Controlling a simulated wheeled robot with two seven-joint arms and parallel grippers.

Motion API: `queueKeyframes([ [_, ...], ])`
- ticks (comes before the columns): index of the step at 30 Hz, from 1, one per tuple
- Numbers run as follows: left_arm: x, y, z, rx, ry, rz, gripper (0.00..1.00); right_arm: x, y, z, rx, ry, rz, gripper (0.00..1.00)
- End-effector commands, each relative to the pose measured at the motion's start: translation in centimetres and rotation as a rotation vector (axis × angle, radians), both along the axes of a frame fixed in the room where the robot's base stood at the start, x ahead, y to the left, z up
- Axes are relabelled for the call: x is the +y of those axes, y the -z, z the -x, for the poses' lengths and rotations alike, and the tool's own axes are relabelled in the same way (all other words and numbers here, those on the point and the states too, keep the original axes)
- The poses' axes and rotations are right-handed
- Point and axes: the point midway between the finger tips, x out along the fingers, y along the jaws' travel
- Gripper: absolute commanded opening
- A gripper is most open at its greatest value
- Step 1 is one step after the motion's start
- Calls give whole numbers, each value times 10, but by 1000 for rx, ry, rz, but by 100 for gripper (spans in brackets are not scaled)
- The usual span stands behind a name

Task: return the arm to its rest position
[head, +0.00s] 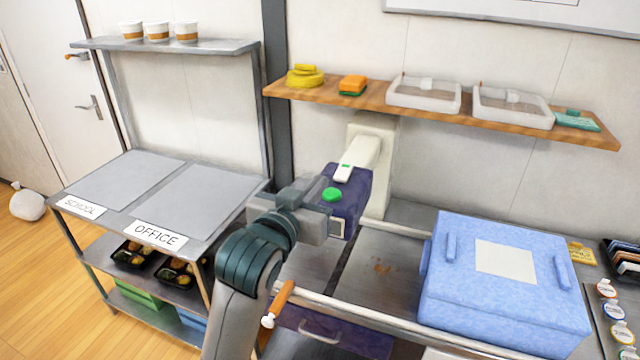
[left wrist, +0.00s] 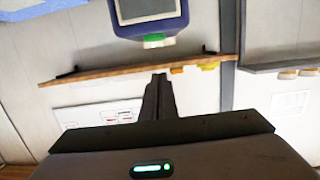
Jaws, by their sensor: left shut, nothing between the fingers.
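My left arm rises from the bottom middle of the head view, and its grey gripper (head: 300,208) is in front of the left side of a purple-blue device with a green button (head: 332,194). In the left wrist view the two dark fingers (left wrist: 159,80) are together, with nothing between them. The device shows there beyond the fingertips, with its screen (left wrist: 148,8) and green button (left wrist: 153,41). I cannot tell how far the gripper is from it. My right gripper is not in view.
A wooden shelf (head: 380,102) with trays and sponges is on the wall. A blue lidded box (head: 505,310) stands on the right of the counter. At left is a metal rack (head: 120,222) with SCHOOL and OFFICE labels and bento trays below. A rail (head: 390,326) runs along the counter.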

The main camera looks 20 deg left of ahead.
Motion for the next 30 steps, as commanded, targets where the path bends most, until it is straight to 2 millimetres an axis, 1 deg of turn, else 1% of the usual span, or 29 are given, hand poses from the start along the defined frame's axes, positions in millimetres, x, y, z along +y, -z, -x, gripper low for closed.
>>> queueKeyframes([
  [5, 0, 1, 0, 1, 0, 0, 0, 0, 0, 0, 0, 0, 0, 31],
  [8, 0, 7, 1, 14, 0, -2, 0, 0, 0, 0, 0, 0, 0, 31],
  [11, 1, 24, 5, 48, 1, -7, 0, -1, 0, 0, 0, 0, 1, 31],
  [13, 2, 43, 11, 89, 1, -12, 0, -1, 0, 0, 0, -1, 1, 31],
  [14, 2, 54, 14, 110, 2, -16, 0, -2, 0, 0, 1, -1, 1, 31],
  [17, 4, 95, 29, 199, 3, -27, 0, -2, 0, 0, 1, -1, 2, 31],
  [18, 5, 114, 37, 240, 4, -35, 0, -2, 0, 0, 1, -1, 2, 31],
  [20, 7, 144, 52, 308, 7, -44, 0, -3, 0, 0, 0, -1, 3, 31],
  [21, 8, 164, 63, 353, 8, -50, 0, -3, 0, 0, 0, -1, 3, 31],
  [23, 10, 194, 82, 424, 13, -60, 0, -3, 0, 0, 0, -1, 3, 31],
  [24, 11, 213, 95, 470, 16, -67, 0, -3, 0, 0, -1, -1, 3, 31],
  [26, 12, 240, 117, 541, 21, -76, 0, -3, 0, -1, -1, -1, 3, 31],
  [27, 13, 257, 133, 586, 26, -82, 0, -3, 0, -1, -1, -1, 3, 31],
  [29, 15, 282, 157, 656, 33, -92, 0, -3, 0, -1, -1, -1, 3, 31],
  [30, 16, 298, 174, 703, 37, -98, 0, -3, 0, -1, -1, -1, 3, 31],
])
